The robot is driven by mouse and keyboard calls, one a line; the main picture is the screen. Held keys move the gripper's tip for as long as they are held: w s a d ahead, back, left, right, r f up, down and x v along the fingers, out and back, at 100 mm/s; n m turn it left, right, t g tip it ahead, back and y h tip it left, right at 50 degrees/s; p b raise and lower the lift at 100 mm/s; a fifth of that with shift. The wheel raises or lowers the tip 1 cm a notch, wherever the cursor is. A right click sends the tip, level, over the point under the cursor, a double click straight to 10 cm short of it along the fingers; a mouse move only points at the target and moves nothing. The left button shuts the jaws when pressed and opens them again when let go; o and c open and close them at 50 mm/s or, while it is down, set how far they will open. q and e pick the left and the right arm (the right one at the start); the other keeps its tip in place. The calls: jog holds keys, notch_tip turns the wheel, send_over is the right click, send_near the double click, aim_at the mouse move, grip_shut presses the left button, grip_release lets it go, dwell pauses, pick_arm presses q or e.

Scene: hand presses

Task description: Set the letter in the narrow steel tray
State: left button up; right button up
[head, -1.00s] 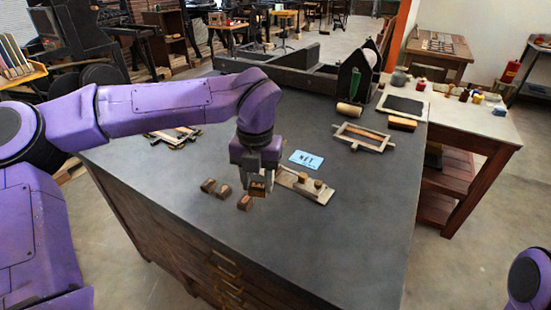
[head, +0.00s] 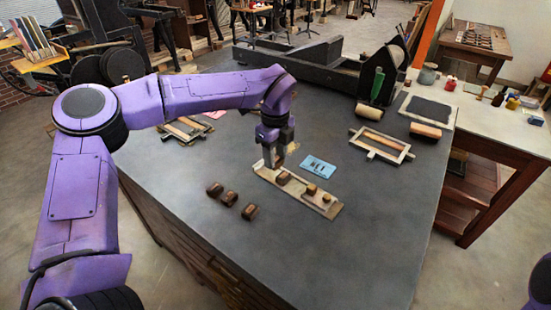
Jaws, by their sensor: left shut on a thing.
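The narrow tray (head: 298,192) is a long pale strip lying slantwise near the middle of the dark cabinet top. Two small blocks, one brown (head: 311,189) and one paler (head: 327,197), sit toward its right end. My left gripper (head: 275,164) points down over the tray's left part, shut on a small brown letter block (head: 283,178). The fingers partly hide the contact, and I cannot tell whether the letter touches the tray. My right gripper is out of view.
Three loose brown blocks (head: 228,198) lie left of the tray. A blue card (head: 318,167) lies just behind it. A wooden frame (head: 381,145), a roller (head: 369,111) and a dark press (head: 310,68) stand farther back. The front right of the top is clear.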

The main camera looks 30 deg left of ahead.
aim_at(275, 175)
pick_arm(q)
jog(key=w+f, duration=0.1)
jog(key=a+f, duration=0.1)
jog(key=w+f+p, duration=0.1)
jog(key=shift+w+a+f, duration=0.25)
jog(key=shift+w+f, duration=0.05)
notch_tip(275, 175, down, 3)
jog(key=shift+r+p, duration=0.1)
jog(key=shift+p, duration=0.25)
jog(key=shift+f+b, duration=0.3)
jog(key=shift+f, duration=0.05)
jog(key=o, duration=1)
jog(key=shift+r, duration=0.2)
notch_tip(275, 175, up, 12)
jog(key=b, duration=0.1)
jog(key=shift+b, duration=0.4)
jog(key=shift+s, duration=0.1)
